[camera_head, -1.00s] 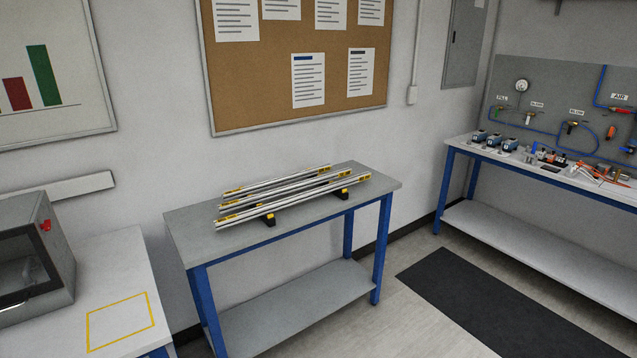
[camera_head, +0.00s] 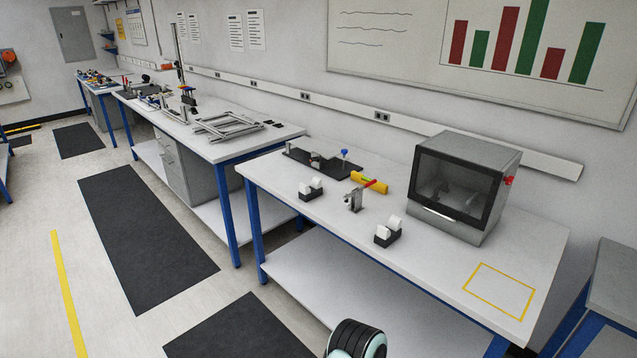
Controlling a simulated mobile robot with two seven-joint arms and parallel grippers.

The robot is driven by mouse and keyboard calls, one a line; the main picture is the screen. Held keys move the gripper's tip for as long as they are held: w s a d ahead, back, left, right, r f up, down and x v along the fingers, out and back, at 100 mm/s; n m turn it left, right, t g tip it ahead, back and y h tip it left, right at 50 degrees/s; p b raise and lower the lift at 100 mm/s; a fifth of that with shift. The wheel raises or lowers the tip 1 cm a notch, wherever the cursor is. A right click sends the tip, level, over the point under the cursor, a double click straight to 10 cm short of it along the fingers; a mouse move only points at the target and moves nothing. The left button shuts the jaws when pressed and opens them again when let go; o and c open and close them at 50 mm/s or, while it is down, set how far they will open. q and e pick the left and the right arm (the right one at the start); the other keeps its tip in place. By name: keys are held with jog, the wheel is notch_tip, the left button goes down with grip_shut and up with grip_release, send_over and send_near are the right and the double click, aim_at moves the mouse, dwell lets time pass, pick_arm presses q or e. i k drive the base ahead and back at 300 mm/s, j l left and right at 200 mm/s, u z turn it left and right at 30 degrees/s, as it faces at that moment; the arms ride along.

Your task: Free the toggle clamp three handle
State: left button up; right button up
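A small grey clamp-like device with a red handle (camera_head: 356,198) stands near the middle of the near white bench. Its handle slants up to the right beside a yellow cylinder (camera_head: 370,182). Behind it lies a dark fixture plate (camera_head: 325,165) with small metal parts and a blue knob. I cannot tell which of these, if any, is toggle clamp three; no number is readable. Neither of my grippers shows; only a rounded black and teal part, probably my arm, appears at the bottom edge.
The bench (camera_head: 290,205) also bears two white-roll dispensers, one of them (camera_head: 388,231) near its front edge, and a grey box machine (camera_head: 458,187). A yellow square (camera_head: 500,290) marks bare bench top at right. Another bench (camera_head: 190,140) carries a metal frame. Dark mats lie on the open floor.

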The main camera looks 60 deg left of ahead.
aim_at(372, 182)
jog(key=j+u, duration=0.15)
jog(key=u, duration=0.3)
jog(key=i+j+u, duration=0.15)
jog(key=u, duration=0.35)
jog(key=j+u, duration=0.1)
jog(key=u, duration=0.35)
jog(key=i+l, duration=0.05)
